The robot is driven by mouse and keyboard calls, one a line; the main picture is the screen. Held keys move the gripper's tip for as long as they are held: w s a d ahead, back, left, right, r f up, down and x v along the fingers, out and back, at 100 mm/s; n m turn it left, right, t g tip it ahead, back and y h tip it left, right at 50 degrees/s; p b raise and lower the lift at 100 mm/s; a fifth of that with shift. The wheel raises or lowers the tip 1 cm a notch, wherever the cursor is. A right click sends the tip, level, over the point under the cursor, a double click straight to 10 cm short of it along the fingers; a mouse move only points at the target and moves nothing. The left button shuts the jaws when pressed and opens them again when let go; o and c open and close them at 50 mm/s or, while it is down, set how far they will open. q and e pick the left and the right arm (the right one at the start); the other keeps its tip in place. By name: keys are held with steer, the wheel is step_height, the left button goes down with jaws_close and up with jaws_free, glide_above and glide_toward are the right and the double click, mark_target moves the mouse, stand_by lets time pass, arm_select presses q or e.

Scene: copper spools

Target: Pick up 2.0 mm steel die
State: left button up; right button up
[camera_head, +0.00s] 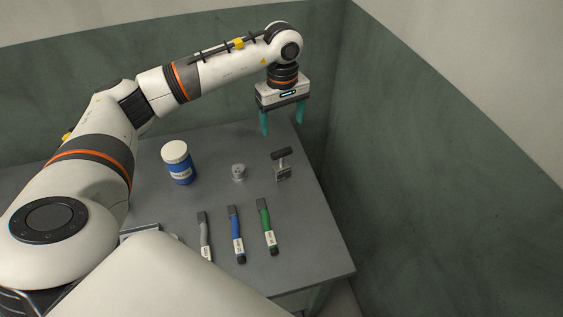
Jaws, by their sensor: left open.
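A small round grey metal piece (238,172), which looks to be the steel die, sits on the grey table (215,200) near its middle. No size marking can be read on it. My left gripper (282,121) is open with its two green fingers pointing down. It hangs above the far right part of the table, up and to the right of the round piece, apart from it and with nothing between the fingers. My right gripper is not in view.
A blue jar (179,165) with a white lid stands left of the round piece. A dark-handled metal tool (282,165) stands to its right. Grey (205,235), blue (236,233) and green (267,227) handled tools lie in front. A green-grey wall (430,170) rises at right.

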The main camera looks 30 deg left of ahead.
arm_select(q)
steer(key=p, duration=0.1)
glide_above(282, 150)
step_height(282, 150, down, 6)
steer(key=shift+d, duration=0.1)
step_height(282, 150, down, 5)
steer(key=shift+s+r+p, duration=0.1)
steer(key=shift+s+p, duration=0.05)
steer(key=shift+p, duration=0.8)
steer(key=shift+f, duration=0.35)
steer(key=shift+r, duration=0.1)
jaws_close()
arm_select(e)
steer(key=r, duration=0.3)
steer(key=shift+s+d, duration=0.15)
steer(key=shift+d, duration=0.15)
